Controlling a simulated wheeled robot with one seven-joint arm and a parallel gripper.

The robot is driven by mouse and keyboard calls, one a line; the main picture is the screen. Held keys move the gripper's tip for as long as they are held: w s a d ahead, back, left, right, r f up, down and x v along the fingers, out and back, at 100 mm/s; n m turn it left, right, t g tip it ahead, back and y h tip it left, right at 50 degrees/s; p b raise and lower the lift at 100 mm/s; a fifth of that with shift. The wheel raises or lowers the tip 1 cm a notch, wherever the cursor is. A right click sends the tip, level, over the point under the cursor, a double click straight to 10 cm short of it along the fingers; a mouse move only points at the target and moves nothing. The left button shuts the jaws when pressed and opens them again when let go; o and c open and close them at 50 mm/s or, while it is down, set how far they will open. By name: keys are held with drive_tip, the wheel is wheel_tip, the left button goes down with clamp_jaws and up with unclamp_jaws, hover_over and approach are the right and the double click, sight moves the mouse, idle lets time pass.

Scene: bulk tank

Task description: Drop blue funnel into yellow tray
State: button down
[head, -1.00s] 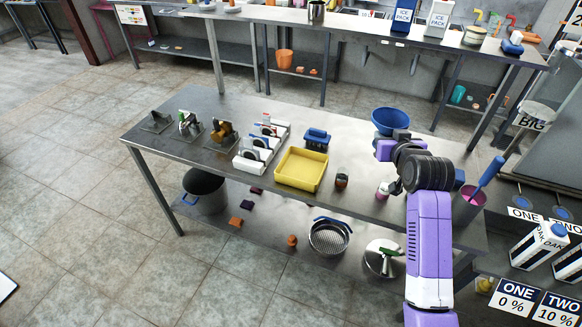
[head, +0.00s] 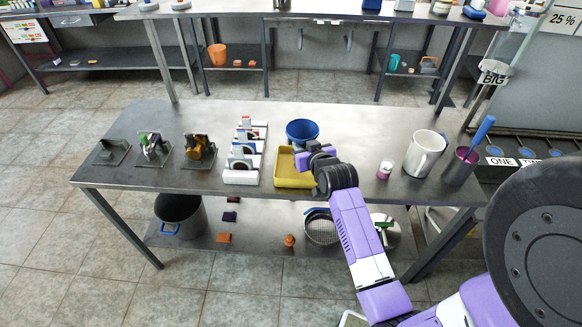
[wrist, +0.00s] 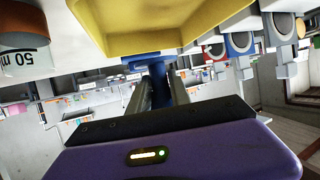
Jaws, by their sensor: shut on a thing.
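The blue funnel (head: 302,131) shows in the head view with its wide mouth upward, at the back edge of the yellow tray (head: 292,182) in the picture. My gripper (head: 318,152) is shut on the funnel and covers part of it and the tray's back right. In the wrist view, a blue part of the funnel (wrist: 157,72) sits between the fingers (wrist: 155,92), close to the tray (wrist: 165,28). The funnel appears held above table level; its exact height over the tray is unclear. The visible part of the tray's floor is empty.
White holders with discs (head: 243,160) stand close left of the tray. A small pink-and-white jar (head: 384,170), a white mug (head: 424,153) and a magenta cup with a blue-handled tool (head: 461,166) stand to the right. A labelled jar (wrist: 25,55) is near the tray.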

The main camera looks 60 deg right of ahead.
drive_tip(key=shift+f+b, duration=2.65)
drive_tip(key=shift+f, duration=0.3)
drive_tip(key=c, duration=1.1)
unclamp_jaws()
drive_tip(key=shift+v, duration=3.95)
